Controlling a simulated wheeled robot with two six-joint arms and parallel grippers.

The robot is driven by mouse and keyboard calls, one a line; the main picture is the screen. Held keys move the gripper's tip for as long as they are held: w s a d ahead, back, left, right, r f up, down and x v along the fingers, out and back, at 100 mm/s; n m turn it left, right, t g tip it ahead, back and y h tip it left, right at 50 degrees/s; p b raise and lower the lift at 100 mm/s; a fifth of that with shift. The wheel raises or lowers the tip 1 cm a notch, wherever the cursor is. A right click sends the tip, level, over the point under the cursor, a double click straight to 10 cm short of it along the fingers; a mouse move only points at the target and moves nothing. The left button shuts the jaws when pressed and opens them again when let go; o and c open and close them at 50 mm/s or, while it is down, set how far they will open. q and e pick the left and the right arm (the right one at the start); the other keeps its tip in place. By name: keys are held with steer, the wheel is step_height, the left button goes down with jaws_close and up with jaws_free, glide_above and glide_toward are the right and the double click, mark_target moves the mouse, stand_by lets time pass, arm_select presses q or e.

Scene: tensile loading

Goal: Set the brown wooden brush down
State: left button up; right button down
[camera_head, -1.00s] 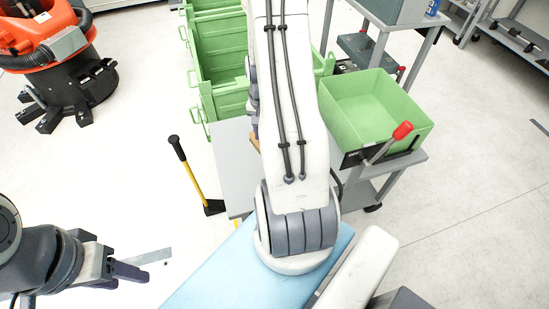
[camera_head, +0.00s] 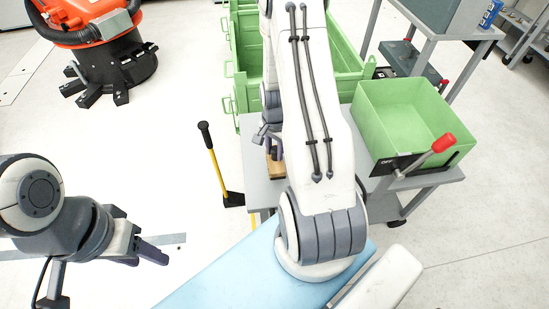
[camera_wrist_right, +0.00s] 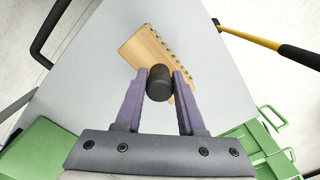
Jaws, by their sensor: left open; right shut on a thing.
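The brown wooden brush (camera_head: 275,168) is partly hidden beside my right forearm in the head view. In the right wrist view its wooden block (camera_wrist_right: 150,48) has a row of bristle tufts along one edge and a black knob-like handle. My right gripper (camera_wrist_right: 160,76) is shut on that handle; it also shows in the head view (camera_head: 268,136). The brush is over the grey tabletop (camera_head: 248,130); I cannot tell whether it touches it. My left gripper (camera_head: 152,252) is open and empty at the lower left, away from the brush.
A green bin (camera_head: 410,120) with a red-knobbed lever (camera_head: 442,143) beside it stands right of my right arm. Green crates (camera_head: 245,60) stand behind. A yellow-and-black handled tool (camera_head: 215,165) stands left of the table. The tabletop around the brush looks clear.

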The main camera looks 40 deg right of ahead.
mark_target(275, 158)
steer(key=shift+f, duration=1.85)
steer(key=shift+f, duration=0.1)
steer(key=shift+f+b, duration=0.15)
steer(key=shift+b, duration=0.15)
steer(key=c, duration=0.5)
jaws_free()
steer(key=shift+r, duration=0.2)
